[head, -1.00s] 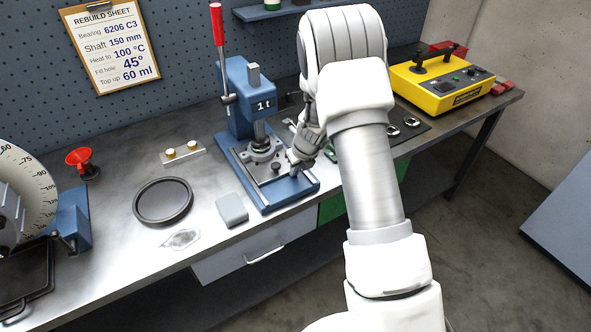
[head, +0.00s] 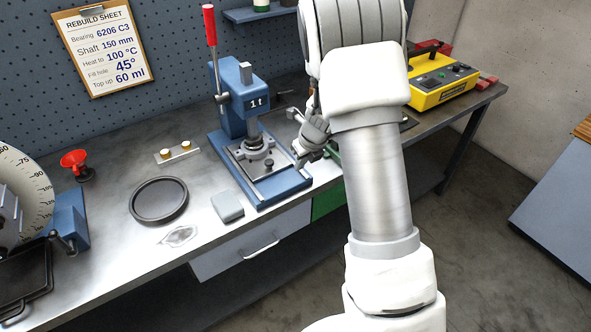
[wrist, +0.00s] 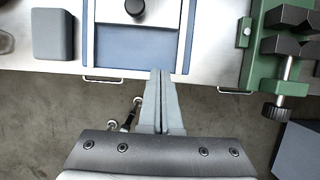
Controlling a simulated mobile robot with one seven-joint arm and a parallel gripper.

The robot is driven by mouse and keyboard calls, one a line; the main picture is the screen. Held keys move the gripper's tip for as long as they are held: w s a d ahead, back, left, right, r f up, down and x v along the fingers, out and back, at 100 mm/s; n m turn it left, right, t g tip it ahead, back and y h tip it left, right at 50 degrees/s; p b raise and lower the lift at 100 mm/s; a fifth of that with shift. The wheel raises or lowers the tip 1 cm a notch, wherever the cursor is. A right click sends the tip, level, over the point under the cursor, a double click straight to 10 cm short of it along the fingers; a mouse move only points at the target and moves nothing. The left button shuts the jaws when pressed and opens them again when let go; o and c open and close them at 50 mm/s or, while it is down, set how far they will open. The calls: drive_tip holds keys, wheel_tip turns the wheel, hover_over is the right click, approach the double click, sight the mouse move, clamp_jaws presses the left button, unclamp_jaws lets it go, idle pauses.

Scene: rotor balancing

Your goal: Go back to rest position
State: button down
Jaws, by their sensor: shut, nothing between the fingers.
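My gripper (wrist: 161,75) is shut and empty in the wrist view. Its thin fingers lie together just in front of the blue press base, over the bench's front edge. In the head view my white arm rises on the right, and the gripper shows only partly beside the press (head: 247,125), near its right front corner. The press is blue with a red-tipped lever and a "1t" mark. The wrist view also shows the press base (wrist: 139,48) with a black knob on its plate. I cannot tell the exact gap between fingers and press.
A green vise (wrist: 262,70) stands right of the gripper in the wrist view. A yellow case (head: 440,84) is at the back right. Floor is open in front.

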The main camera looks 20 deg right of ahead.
drive_tip(key=s+a+r+n+y, duration=0.1)
drive_tip(key=s+a+r+n, duration=0.2)
drive_tip(key=s+r+n, duration=0.45)
drive_tip(key=s+a+r+n, duration=0.2)
drive_tip(key=s+r+n, duration=0.3)
drive_tip(key=r+n, duration=0.5)
drive_tip(key=s+r+n+h, duration=0.1)
drive_tip(key=s+r+n, duration=0.3)
drive_tip(key=s+n, duration=0.3)
drive_tip(key=s+r+n+t+h, duration=0.1)
drive_tip(key=s+r+n, duration=0.3)
drive_tip(key=s+n, duration=0.4)
drive_tip(key=s, duration=0.3)
drive_tip(key=shift+d, duration=0.35)
